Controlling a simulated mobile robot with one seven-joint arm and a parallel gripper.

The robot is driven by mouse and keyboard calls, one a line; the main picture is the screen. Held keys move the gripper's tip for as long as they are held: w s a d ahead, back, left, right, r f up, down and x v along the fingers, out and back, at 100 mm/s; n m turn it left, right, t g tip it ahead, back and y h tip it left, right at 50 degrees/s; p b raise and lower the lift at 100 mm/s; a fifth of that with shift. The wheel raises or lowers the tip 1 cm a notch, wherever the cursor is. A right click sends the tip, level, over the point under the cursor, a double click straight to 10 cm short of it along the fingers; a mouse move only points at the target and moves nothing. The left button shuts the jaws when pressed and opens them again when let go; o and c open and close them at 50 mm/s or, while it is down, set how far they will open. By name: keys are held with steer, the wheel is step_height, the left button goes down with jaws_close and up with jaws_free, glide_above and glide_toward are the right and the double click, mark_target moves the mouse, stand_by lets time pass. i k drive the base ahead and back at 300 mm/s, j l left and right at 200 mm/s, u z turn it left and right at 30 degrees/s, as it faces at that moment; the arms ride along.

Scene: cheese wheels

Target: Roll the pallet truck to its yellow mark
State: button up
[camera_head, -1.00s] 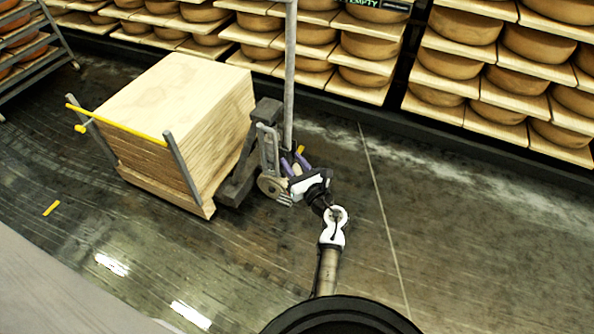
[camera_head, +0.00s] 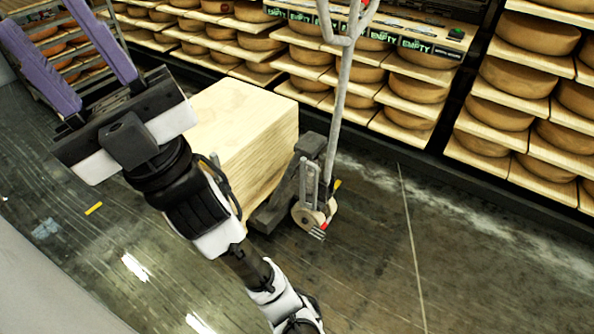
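The pallet truck (camera_head: 309,213) stands on the floor right of centre, its grey handle (camera_head: 345,80) upright and forking at the top. It bears a tall stack of pale wooden boards (camera_head: 250,115). A small yellow mark (camera_head: 93,209) lies on the floor to the left, apart from the truck. My gripper (camera_head: 40,15) is raised at the upper left, close to the camera. Its two purple fingers are spread apart with nothing between them. My arm hides the left part of the load and the floor there.
Shelves of cheese wheels (camera_head: 415,88) run along the back, with a dark base edge (camera_head: 440,170). A rack (camera_head: 60,65) stands at the upper left, partly behind my gripper. The floor at the right (camera_head: 480,265) and around the yellow mark looks clear.

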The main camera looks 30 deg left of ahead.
mark_target(312, 188)
steer(key=i+j+u, duration=0.15)
steer(key=u, duration=0.7)
steer(key=i+z, duration=0.5)
steer(key=z, duration=0.2)
steer(key=i+z, duration=0.35)
steer(key=i+l+z, duration=0.1)
steer(key=z, duration=0.3)
steer(key=i+z, duration=0.45)
steer(key=z, duration=0.3)
steer(key=i+l+z, duration=0.1)
steer(key=i+z, duration=0.25)
steer(key=i, duration=0.2)
steer(key=i+j+z, duration=0.1)
steer(key=i+z, duration=0.3)
steer(key=i, duration=0.15)
steer(key=i+z, duration=0.3)
steer(key=i, duration=0.65)
steer(key=u, duration=4.05)
steer(key=k+l, duration=0.05)
